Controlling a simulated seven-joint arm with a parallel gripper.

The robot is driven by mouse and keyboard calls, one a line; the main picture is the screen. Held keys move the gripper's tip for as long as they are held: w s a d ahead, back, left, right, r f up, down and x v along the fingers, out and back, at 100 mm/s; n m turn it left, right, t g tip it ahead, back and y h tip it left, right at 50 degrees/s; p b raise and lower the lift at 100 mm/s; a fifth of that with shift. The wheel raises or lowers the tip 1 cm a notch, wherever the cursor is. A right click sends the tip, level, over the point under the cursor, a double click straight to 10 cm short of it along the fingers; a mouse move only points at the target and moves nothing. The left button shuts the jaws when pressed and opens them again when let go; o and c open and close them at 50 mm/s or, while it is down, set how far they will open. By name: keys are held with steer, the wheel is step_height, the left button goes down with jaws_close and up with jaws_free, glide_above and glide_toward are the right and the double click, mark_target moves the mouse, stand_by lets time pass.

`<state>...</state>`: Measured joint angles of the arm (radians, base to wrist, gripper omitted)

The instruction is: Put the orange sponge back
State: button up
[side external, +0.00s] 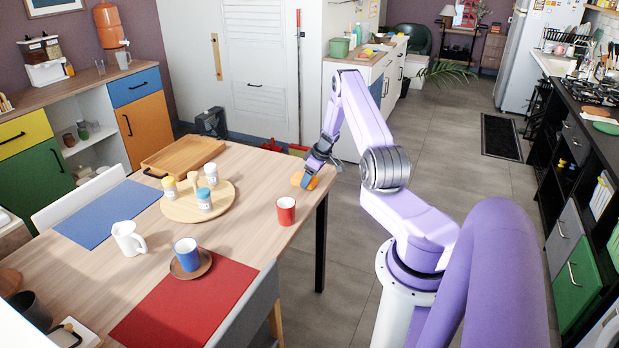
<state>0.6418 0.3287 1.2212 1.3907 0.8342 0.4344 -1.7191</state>
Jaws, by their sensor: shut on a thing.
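The orange sponge (304,181) is at the right end of the wooden table (262,178), by its far right corner. My gripper (313,174) points down at it and is shut on it. The fingers partly cover the sponge. I cannot tell whether the sponge touches the tabletop or is held just above it.
A red cup (286,211) stands close in front of the sponge. A round board (180,208) with several jars and a wooden tray (185,156) lie to the left. A white counter (352,62) holding a green tub (339,47) stands behind.

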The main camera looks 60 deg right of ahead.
steer(key=shift+f, duration=0.15)
steer(key=o, duration=0.9)
